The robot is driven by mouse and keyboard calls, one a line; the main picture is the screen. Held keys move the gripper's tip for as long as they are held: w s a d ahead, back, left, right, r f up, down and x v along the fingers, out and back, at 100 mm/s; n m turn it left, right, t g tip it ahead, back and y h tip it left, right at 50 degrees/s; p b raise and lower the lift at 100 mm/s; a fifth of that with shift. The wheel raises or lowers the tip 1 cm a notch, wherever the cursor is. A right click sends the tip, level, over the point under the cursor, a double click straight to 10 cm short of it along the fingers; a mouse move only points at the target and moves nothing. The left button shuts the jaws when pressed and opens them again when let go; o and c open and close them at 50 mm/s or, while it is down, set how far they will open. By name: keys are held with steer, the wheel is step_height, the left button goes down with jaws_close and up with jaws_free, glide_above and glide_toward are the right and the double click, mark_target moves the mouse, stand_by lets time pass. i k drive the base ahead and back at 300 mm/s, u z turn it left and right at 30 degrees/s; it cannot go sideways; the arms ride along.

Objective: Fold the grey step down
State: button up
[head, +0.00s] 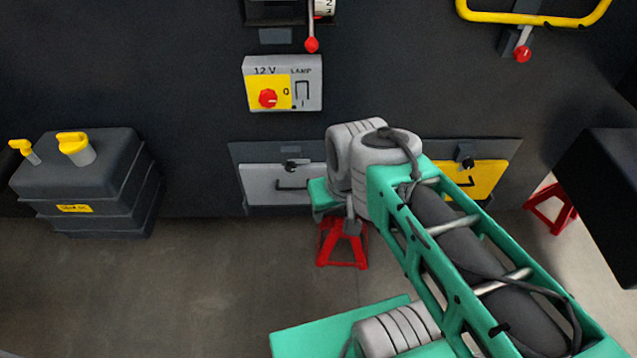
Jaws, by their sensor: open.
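A light grey panel (262,184), which appears to be the grey step, sits in a dark frame low on the black chassis wall. It looks upright and close to flush with the wall. It has a dark bar handle (291,184) and a small black latch or knob (292,165) above the handle. My green and grey arm reaches in from the lower right and covers the area just right of the panel. I cannot make out my gripper's fingers; they are out of view or hidden by the arm.
A yellow panel (486,178) with its own latch is right of my arm. A control box (310,92) with a red knob hangs above. A dark tank (82,170) stands left. Red stands (341,258) are on the floor. The floor (190,270) at lower left is clear.

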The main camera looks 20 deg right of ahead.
mark_target(265, 184)
steer(key=z, duration=0.05)
steer(key=k, duration=0.5)
steer(key=z, duration=0.95)
steer(key=i, duration=1.05)
steer(key=u, duration=1.7)
